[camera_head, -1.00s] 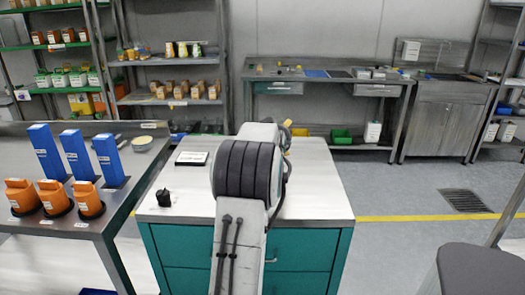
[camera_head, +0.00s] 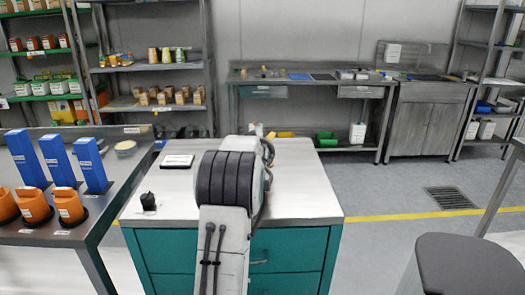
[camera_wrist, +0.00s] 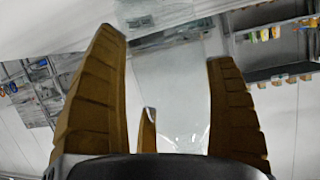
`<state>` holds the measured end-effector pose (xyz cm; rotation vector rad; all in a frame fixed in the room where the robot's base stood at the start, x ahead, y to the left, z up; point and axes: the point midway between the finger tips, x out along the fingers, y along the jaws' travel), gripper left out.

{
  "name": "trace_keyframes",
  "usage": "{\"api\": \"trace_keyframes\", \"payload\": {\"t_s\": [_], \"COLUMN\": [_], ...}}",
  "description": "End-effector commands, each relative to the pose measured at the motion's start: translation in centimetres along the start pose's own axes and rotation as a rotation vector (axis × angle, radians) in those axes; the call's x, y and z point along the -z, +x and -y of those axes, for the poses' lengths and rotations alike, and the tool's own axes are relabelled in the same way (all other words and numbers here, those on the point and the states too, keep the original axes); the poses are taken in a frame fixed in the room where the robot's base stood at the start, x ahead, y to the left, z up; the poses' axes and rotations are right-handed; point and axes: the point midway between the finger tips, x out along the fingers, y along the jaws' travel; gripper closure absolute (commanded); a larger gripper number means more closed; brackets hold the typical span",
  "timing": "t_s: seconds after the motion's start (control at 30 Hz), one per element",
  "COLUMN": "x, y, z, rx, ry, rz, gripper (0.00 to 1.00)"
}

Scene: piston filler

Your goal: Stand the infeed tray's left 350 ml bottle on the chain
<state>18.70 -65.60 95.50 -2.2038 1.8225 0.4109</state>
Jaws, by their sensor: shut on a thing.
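In the wrist view my gripper (camera_wrist: 165,95) has its tan ribbed fingers closed around a pale, see-through thing, which looks like a clear bottle (camera_wrist: 170,75). Glints show near its lower end, and its outline is hard to make out against the pale background. In the head view my gripper is hidden behind my arm. I cannot make out the infeed tray or the chain in either view.
A white-topped teal cabinet (camera_head: 313,200) stands behind my arm. At left, a steel table (camera_head: 60,238) bears blue boxes (camera_head: 58,158) and orange containers (camera_head: 68,204). A dark stool (camera_head: 470,262) stands at right. Open floor (camera_head: 375,185) lies beyond the cabinet.

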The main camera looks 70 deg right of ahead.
Motion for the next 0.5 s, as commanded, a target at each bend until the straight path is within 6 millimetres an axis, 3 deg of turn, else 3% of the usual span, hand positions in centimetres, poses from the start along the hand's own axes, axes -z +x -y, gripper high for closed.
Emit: {"api": "trace_keyframes", "payload": {"t_s": [0.23,0.5], "x": [-0.06,0.03], "y": [0.02,-0.01], "z": [0.02,0.03], "rx": [0.0,0.0], "ry": [0.0,0.0], "rz": [0.0,0.0], "gripper": [0.0,0.0]}}
